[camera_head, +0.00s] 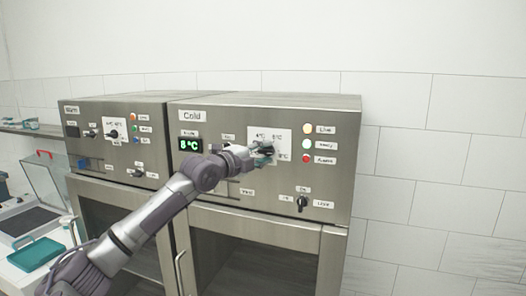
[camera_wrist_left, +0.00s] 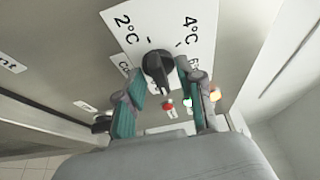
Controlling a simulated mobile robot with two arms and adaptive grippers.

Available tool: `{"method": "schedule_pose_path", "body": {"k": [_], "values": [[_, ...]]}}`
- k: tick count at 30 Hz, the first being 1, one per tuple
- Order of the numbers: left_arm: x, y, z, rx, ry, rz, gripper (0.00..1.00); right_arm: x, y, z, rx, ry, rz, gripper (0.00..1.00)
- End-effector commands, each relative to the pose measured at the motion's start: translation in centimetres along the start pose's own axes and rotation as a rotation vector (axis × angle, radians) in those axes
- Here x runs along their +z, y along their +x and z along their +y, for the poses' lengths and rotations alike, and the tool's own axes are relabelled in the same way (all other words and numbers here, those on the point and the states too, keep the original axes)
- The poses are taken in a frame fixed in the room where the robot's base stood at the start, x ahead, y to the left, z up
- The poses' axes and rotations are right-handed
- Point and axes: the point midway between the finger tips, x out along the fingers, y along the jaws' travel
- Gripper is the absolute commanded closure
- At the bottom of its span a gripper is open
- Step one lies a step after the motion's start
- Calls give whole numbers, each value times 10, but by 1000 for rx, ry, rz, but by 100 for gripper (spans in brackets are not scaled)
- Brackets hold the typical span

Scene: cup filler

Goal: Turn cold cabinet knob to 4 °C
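The cold cabinet (camera_head: 345,120) is steel, with a "Cold" label and a green display (camera_head: 190,145) that seems to read 8 °C. Its white dial plate (camera_head: 284,138) carries temperature marks. In the left wrist view the black knob (camera_wrist_left: 157,66) sits on this plate (camera_wrist_left: 188,22), near the 2 °C and 4 °C marks. My left gripper (camera_head: 264,153) is at the dial and hides the knob in the head view. In the wrist view its teal-padded fingers (camera_wrist_left: 160,78) are apart, their tips on either side of the knob; I cannot tell whether they touch it. My right gripper is not in view.
A lower black knob (camera_head: 302,203) and yellow, green and red lamps (camera_head: 306,144) are on the same panel. A second similar cabinet (camera_head: 110,110) stands at left. A teal tray (camera_head: 36,254) lies on the counter at far left. The white wall at right is clear.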

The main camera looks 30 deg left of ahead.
Motion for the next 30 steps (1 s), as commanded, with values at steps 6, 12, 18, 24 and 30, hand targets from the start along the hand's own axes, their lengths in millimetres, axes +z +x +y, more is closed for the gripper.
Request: {"method": "schedule_pose_path", "body": {"k": [6,12,18,24,30], "values": [[0,0,0,0,0,0,81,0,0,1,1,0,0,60],[0,0,0,0,-1,0,100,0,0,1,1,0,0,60],[0,0,1,-1,-6,0,100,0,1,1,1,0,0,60],[0,0,3,-22,-56,0,100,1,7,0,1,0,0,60],[0,0,6,-70,-172,0,100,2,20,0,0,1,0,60]]}}
